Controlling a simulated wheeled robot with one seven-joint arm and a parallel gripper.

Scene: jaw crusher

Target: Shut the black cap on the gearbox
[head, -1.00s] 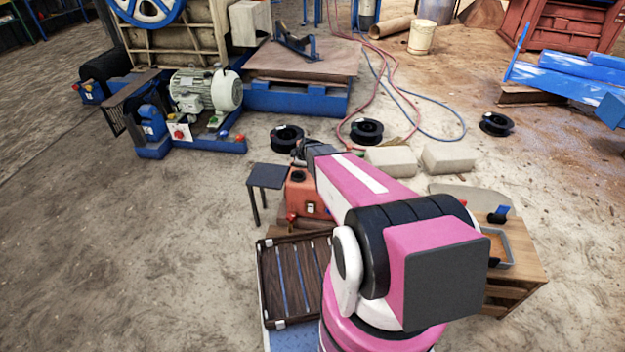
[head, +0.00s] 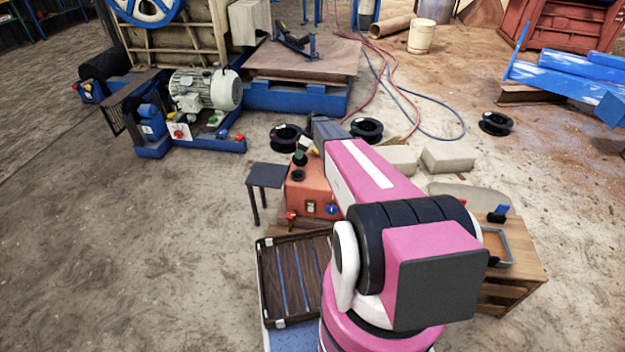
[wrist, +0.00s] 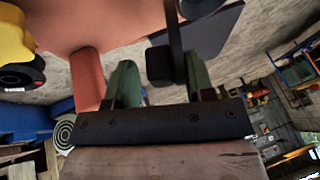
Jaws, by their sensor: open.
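The gearbox (head: 308,190) is an orange-red box beyond my arm, with a round black fitting (head: 298,175) on top. I cannot tell whether this fitting is the cap or its opening. My gripper, with dark green fingers, is just above the far side of the gearbox (head: 302,154), partly hidden by my arm. In the wrist view its fingers (wrist: 160,78) are apart. A small black block (wrist: 160,66) on a dark bar shows between them, closer to the right finger; it may be the cap. I cannot tell whether it touches. The orange gearbox (wrist: 105,22) fills the upper left there.
A small dark stool (head: 266,175) stands left of the gearbox. A slatted dark crate (head: 262,285) is in front. A wooden table (head: 525,255) is at right. Black spools (head: 367,129) and pale blocks (head: 448,158) lie behind. A yellow part (wrist: 14,42) is near the gearbox.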

